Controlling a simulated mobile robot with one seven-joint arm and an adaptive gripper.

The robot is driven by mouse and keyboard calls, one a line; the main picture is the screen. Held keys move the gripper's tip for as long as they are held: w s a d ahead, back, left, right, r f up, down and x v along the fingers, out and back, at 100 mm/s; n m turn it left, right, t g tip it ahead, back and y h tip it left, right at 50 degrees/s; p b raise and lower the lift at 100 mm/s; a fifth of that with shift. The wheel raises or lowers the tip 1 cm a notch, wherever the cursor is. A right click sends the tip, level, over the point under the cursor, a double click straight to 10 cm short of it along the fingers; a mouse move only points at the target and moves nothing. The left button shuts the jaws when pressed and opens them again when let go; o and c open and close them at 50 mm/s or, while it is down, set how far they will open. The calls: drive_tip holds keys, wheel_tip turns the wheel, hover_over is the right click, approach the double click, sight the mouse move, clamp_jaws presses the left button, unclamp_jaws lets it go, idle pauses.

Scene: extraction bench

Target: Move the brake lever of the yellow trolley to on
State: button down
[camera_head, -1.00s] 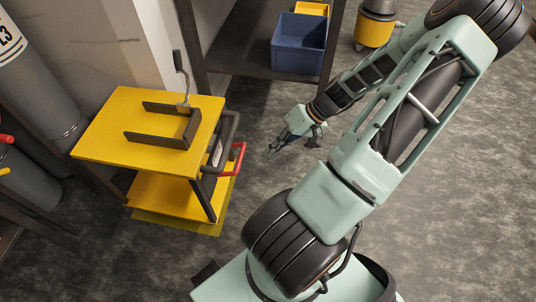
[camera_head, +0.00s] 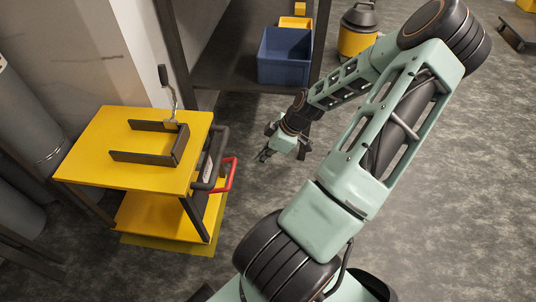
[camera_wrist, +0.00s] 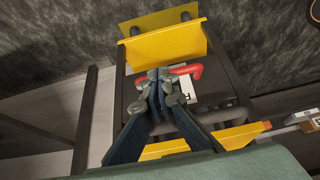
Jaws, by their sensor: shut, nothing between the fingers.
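The yellow trolley (camera_head: 85,150) stands at the left in the head view, and its yellow panels (camera_wrist: 170,47) show in the wrist view. A red lever (camera_head: 231,178) sticks out at its right end, by a black handle. In the wrist view the red lever (camera_wrist: 195,72) lies just beyond and right of the fingertips, across a white label; its left part is partly hidden by the fingers. My gripper (camera_head: 264,156) is shut and empty, right of the lever with a small gap in the head view. Its fingertips (camera_wrist: 158,80) point at the trolley end.
A dark U-shaped bracket (camera_head: 180,145) and an upright crank with a dark grip (camera_head: 162,75) are on the trolley top. A blue bin (camera_head: 285,57) sits on a shelf behind. A yellow and black canister (camera_head: 357,32) stands farther back.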

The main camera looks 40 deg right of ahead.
wheel_tip(320, 180, down, 5)
drive_tip(key=shift+s+d+f+b, duration=0.15)
drive_tip(key=shift+b, duration=0.8)
drive_tip(key=shift+s+f, duration=0.1)
drive_tip(key=shift+s+d+f+t+y, duration=0.3)
drive_tip(key=shift+f+t+y, duration=0.15)
drive_tip(key=shift+t, duration=0.15)
drive_tip(key=shift+s+d+f, duration=0.2)
drive_tip(key=shift+f, duration=0.25)
drive_tip(key=shift+s+d+f, duration=0.2)
drive_tip(key=shift+s+f, duration=0.05)
drive_tip(key=shift+f, duration=0.45)
idle(0.7)
